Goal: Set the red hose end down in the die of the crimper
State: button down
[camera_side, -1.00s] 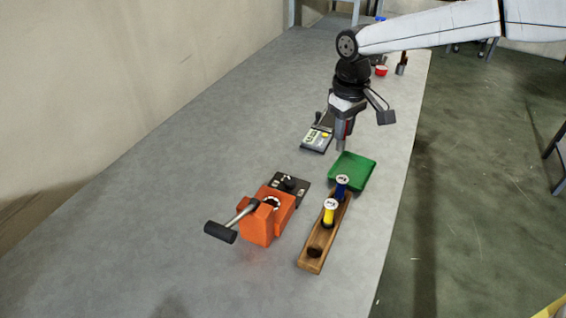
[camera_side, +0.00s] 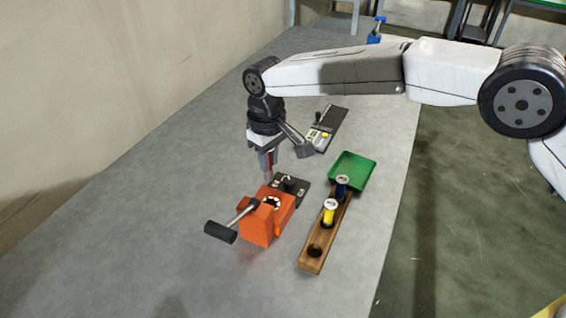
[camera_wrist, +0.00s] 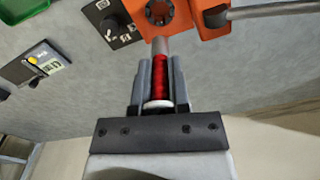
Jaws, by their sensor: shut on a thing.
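The red hose end (camera_wrist: 159,75) is between the two fingers of my gripper (camera_wrist: 159,80) in the wrist view, with a grey metal tip (camera_wrist: 160,46) and a white disc at its other end. In the side view my gripper (camera_side: 268,163) points down and holds it above the table, just behind the crimper. The orange crimper (camera_side: 262,222) has a lever with a black handle on its left. Its round die (camera_side: 272,202) shows on top, and in the wrist view the die (camera_wrist: 159,12) is just beyond the hose tip. The tip appears apart from the die.
A wooden rack (camera_side: 318,248) right of the crimper holds a yellow hose end (camera_side: 329,213) and a blue one (camera_side: 341,186); its front hole is empty. A green tray (camera_side: 352,170) and a device with a display (camera_side: 318,138) stand behind. The table's left is clear.

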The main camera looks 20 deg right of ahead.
aim_at(269, 180)
jog(key=shift+f, duration=0.95)
jog(key=shift+f, duration=0.25)
jog(key=shift+f, duration=2.5)
jog(key=shift+f, duration=1.85)
dwell(2.4)
